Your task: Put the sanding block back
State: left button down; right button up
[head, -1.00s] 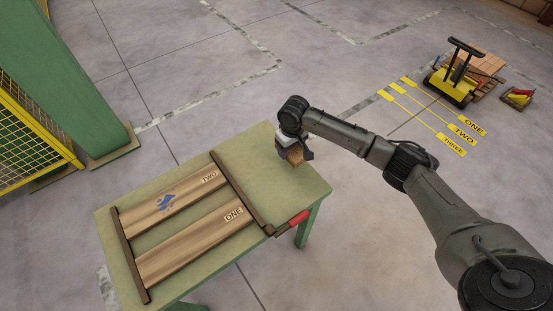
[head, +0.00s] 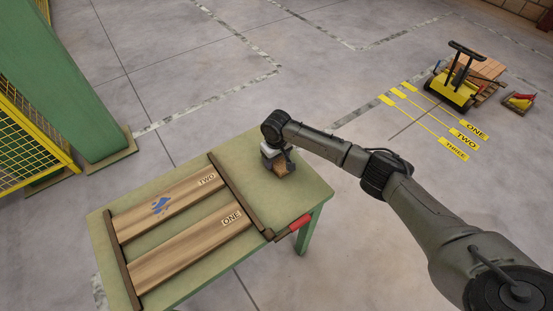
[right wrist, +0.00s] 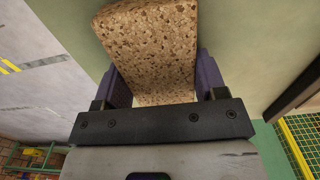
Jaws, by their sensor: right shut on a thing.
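The sanding block (right wrist: 155,45) is a speckled brown block between the two fingers of my right gripper in the right wrist view. In the head view the block (head: 283,166) shows as a small tan piece under my right gripper (head: 276,161). The right gripper is shut on it, over the bare far right part of the green table (head: 315,186). I cannot tell whether the block touches the table top. My left gripper is not in view.
Two wooden boards, marked TWO (head: 185,190) and ONE (head: 195,242), lie between dark rails on the table. A blue mark is on board TWO. A red-handled thing (head: 300,222) is at the table's right edge. A yellow cart (head: 455,85) stands on the floor at the far right.

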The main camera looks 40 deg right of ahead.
jog(key=shift+f, duration=0.1)
jog(key=o, duration=0.9)
notch_tip(320, 180, up, 12)
jog(key=p, duration=0.4)
jog(key=shift+r, duration=0.2)
